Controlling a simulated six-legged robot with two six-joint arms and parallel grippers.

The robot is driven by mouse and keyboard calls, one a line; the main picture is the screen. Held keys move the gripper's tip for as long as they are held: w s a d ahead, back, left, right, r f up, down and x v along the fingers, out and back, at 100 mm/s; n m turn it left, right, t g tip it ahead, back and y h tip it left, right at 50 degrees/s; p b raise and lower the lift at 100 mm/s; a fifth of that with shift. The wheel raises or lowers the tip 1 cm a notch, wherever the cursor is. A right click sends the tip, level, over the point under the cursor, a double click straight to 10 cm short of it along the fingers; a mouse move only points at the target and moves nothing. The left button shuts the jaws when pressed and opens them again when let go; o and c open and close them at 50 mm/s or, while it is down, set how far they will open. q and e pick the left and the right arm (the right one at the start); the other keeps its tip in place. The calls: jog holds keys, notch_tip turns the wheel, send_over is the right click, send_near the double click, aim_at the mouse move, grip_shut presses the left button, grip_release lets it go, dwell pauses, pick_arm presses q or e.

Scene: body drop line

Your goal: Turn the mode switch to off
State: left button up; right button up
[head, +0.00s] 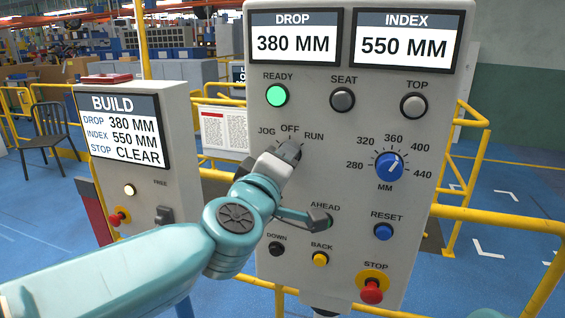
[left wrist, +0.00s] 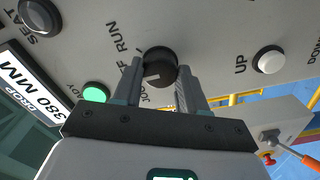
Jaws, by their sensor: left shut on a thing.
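The mode switch is a black knob (left wrist: 160,66) on the grey control panel, under the labels JOG, OFF and RUN. In the left wrist view it sits between both fingers of my left gripper (left wrist: 158,88), which is shut on it. A short pale mark shows on the knob, but I cannot tell exactly which label it points at. In the head view the left gripper (head: 285,158) reaches the panel just below OFF and covers most of the switch.
The control panel (head: 350,190) also carries a lit green READY lamp (head: 277,95), a blue dial (head: 389,167), a blue RESET button (head: 383,232) and a red STOP button (head: 371,291). A BUILD panel (head: 160,190) stands left. Yellow rails (head: 500,220) run behind.

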pick_arm(q)
jog(key=o, duration=1.1)
jog(key=shift+d, duration=0.15)
jog(key=shift+c, duration=0.2)
jog(key=v, duration=1.6)
